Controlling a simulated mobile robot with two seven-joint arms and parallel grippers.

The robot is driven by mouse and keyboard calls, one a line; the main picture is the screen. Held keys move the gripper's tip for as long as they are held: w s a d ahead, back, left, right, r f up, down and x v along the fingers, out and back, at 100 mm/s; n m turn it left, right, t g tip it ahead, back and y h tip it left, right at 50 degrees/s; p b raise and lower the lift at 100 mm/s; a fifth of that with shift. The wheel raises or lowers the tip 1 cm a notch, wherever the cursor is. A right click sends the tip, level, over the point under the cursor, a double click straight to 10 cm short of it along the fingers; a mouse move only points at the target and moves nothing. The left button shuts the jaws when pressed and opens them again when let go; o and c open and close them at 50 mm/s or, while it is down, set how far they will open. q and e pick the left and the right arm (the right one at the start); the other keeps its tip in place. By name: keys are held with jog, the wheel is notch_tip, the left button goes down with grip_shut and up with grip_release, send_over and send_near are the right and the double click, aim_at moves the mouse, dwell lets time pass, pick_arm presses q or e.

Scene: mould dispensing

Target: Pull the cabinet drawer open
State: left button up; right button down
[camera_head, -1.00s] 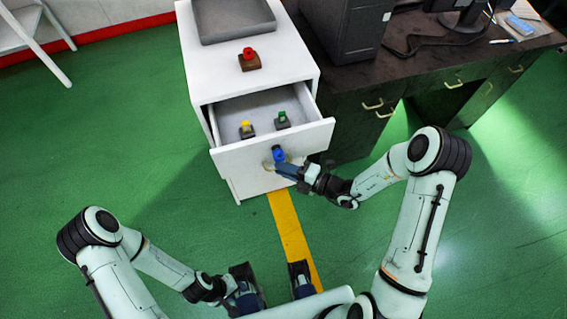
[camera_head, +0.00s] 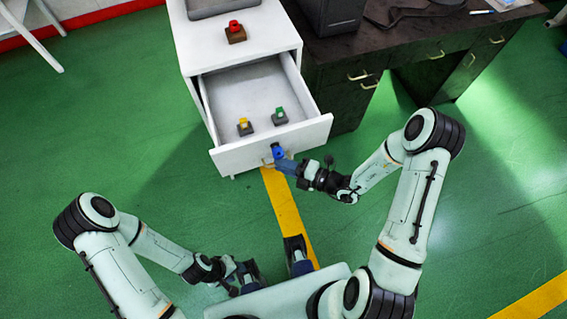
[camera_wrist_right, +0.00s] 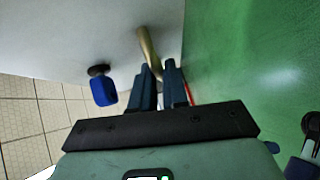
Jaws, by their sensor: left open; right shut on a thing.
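The white cabinet (camera_head: 255,55) stands at the top centre in the head view. Its drawer (camera_head: 305,130) is pulled well out. A gold handle (camera_wrist_right: 147,50) on the drawer front shows in the right wrist view. My right gripper (camera_head: 277,165) is at the drawer front, and its fingers (camera_wrist_right: 160,80) are closed around the handle's near end. A blue knob (camera_wrist_right: 104,90) on a dark round base sticks out from the white front beside the fingers; it also shows in the head view (camera_head: 277,152). My left gripper (camera_head: 245,276) is open, low and away from the cabinet.
A yellow-topped piece (camera_head: 244,126) and a green-topped piece (camera_head: 280,116) stand inside the drawer. A red-topped piece (camera_head: 235,32) and a grey tray (camera_head: 215,8) are on the cabinet top. A dark desk (camera_head: 410,50) stands close on the right. Green floor (camera_head: 120,120) is clear on the left.

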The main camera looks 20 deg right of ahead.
jog(key=c, duration=1.2)
grip_release()
jog(key=shift+d, duration=0.1)
jog(key=v, duration=1.3)
jog(key=shift+s, duration=0.15)
